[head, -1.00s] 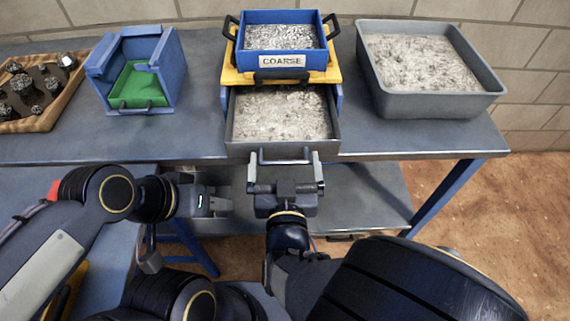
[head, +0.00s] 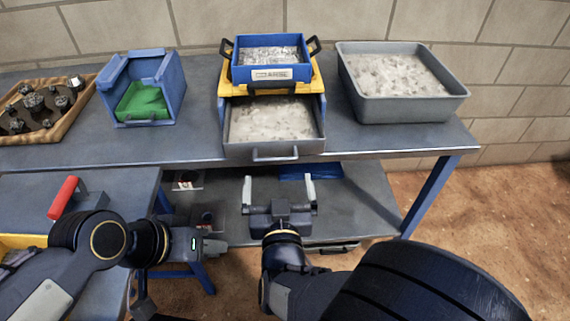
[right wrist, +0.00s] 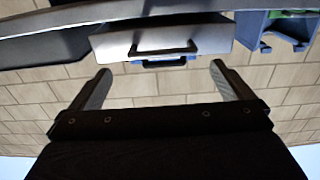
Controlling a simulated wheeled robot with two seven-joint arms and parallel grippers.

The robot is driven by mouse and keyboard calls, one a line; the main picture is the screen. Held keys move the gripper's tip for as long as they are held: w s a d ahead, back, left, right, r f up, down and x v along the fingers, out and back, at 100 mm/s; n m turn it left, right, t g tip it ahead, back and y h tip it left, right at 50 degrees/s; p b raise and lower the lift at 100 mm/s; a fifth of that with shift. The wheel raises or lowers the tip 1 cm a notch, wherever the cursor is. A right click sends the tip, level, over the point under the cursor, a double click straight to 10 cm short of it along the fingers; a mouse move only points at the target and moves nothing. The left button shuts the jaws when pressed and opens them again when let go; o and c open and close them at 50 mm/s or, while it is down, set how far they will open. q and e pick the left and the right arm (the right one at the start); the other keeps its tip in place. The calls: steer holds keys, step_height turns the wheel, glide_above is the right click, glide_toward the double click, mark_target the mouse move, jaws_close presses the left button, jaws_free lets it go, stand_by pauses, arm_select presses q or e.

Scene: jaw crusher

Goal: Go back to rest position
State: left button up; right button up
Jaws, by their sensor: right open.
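My right gripper (head: 279,190) is open and empty in the head view, below and in front of the bench edge. It is apart from the grey drawer (head: 274,150), which stands pulled out under the blue COARSE tray (head: 270,72). In the right wrist view my right gripper's fingers (right wrist: 157,88) are spread wide. The drawer (right wrist: 160,40) and its dark handle (right wrist: 163,50) lie beyond them with a gap. My left gripper (head: 215,247) is at the lower left, seen from the side and empty. Whether its fingers are parted I cannot tell.
A grey bin (head: 405,108) of pale gravel stands on the right of the bench. A blue box with green inside (head: 150,82) and a wooden tray (head: 62,122) of dark rocks stand left. A lower shelf (head: 350,205) and a side table with a red handle (head: 64,196) are close to my arms.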

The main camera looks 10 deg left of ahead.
steer(key=d+r+m+g+y, duration=0.15)
steer(key=d+m+g, duration=0.45)
steer(key=d, duration=1)
steer(key=s+d+f+n+g+h, duration=0.15)
steer(key=s+d+g, duration=0.35)
steer(key=s+d, duration=0.95)
step_height(320, 180, up, 15)
steer(key=h+p, duration=0.1)
steer(key=p, duration=1.5)
steer(key=shift+s+d+g, duration=0.35)
steer(key=shift+d+g, duration=0.05)
